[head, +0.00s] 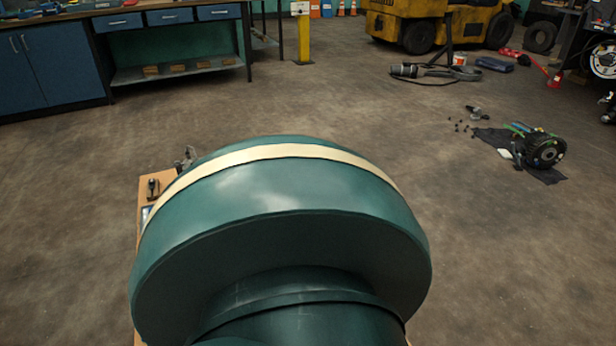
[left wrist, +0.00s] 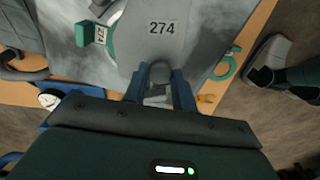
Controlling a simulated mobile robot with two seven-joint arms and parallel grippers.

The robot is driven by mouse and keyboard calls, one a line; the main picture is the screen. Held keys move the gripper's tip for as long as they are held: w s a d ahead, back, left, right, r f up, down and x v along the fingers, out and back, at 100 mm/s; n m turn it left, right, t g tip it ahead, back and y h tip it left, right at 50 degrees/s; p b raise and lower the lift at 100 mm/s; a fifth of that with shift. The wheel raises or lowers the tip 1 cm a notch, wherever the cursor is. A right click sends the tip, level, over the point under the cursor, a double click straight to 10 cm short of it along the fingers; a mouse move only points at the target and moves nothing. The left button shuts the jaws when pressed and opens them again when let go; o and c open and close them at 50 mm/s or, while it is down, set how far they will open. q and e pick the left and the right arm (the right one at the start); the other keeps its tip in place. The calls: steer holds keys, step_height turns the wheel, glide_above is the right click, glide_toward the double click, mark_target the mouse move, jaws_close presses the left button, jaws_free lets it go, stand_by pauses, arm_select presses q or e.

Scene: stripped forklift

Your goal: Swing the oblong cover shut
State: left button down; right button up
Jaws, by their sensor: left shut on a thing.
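The oblong cover appears to be the grey plate marked 274 (left wrist: 165,32) in the left wrist view. It lies over a lighter, mottled grey surface. My left gripper (left wrist: 160,80) has its two blue fingers at the cover's near end, shut on a small grey part there, apparently the cover's tab or handle. The fingers hide part of it, and I cannot tell how far the cover stands open. In the head view, a large teal part of my own body blocks the work area, so neither the cover nor a gripper shows there.
A green block with a tag (left wrist: 93,34) sits left of the cover, and a green ring (left wrist: 228,65) lies right of it. A wooden bench top (left wrist: 252,45) carries the work.

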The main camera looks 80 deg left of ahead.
arm_select(q)
steer(key=shift+s+a+m, duration=0.2)
steer(key=shift+a+m, duration=0.3)
steer(key=shift+m, duration=0.35)
steer(key=shift+s+a+m, duration=0.2)
steer(key=shift+a+m, duration=0.25)
steer(key=shift+m, duration=0.4)
arm_select(e)
steer(key=shift+s, duration=0.1)
arm_select(q)
steer(key=shift+a, duration=0.15)
steer(key=c, duration=1.1)
jaws_free()
steer(key=shift+c, duration=0.2)
step_height(320, 180, up, 13)
steer(key=p, duration=0.8)
steer(key=shift+p, duration=0.4)
arm_select(e)
step_height(320, 180, up, 7)
steer(key=s+d+m+g+h, duration=0.1)
steer(key=s+d+m, duration=0.1)
steer(key=d+m, duration=0.1)
steer(key=shift+s+f, duration=0.15)
steer(key=shift+f, duration=0.05)
